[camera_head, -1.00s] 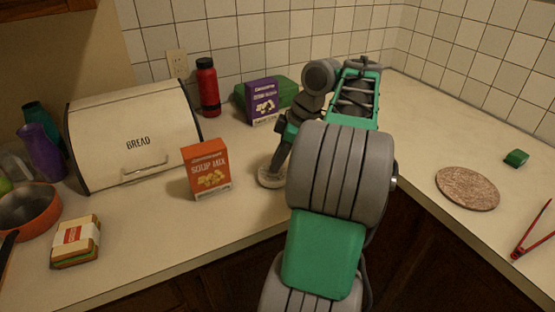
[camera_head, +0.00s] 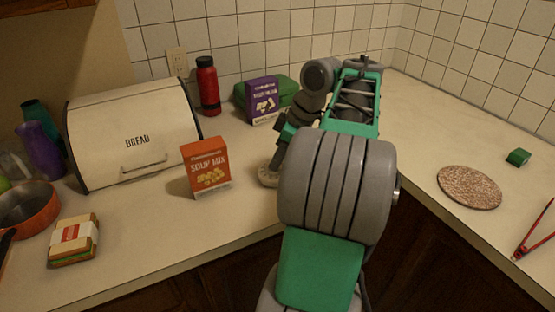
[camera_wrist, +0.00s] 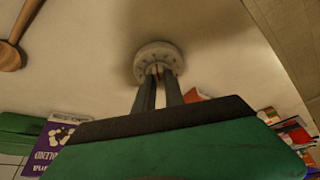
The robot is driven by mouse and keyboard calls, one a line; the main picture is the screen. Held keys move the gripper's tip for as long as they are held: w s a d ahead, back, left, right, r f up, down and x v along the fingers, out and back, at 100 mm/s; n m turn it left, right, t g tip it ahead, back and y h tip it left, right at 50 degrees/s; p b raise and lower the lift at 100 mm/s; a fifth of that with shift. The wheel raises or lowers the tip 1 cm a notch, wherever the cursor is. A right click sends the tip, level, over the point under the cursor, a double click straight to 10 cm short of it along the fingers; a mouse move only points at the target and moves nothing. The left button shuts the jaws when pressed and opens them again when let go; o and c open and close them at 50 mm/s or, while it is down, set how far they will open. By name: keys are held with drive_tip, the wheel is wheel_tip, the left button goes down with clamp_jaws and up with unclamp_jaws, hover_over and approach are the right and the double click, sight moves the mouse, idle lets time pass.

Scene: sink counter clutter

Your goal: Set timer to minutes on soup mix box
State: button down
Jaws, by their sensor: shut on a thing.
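The orange soup mix box (camera_head: 206,168) stands upright on the counter, right of the bread box. A round whitish timer dial (camera_wrist: 159,58) with marks around its rim lies on the counter in the wrist view. It also shows in the head view (camera_head: 267,178), just right of the soup mix box and partly hidden by my arm. My gripper (camera_wrist: 160,72) points down at the timer, its two fingers close together and shut on the raised middle of the dial. A small orange part of the soup mix box (camera_wrist: 195,96) shows behind my gripper in the wrist view.
A cream bread box (camera_head: 132,135), a red bottle (camera_head: 208,86) and a purple box (camera_head: 262,102) stand behind. A packaged sandwich (camera_head: 74,240) and a pan (camera_head: 28,207) are at left. A round cork-like mat (camera_head: 469,187) and red tongs (camera_head: 535,230) lie right.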

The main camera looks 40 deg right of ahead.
drive_tip(key=shift+a+m, duration=0.1)
drive_tip(key=shift+m, duration=0.3)
idle(0.9)
drive_tip(key=c, duration=1.4)
unclamp_jaws()
drive_tip(key=shift+r, duration=0.1)
drive_tip(key=p+v, duration=0.5)
drive_tip(key=v, duration=0.2)
drive_tip(key=shift+s+r, duration=0.2)
drive_tip(key=shift+r, duration=0.05)
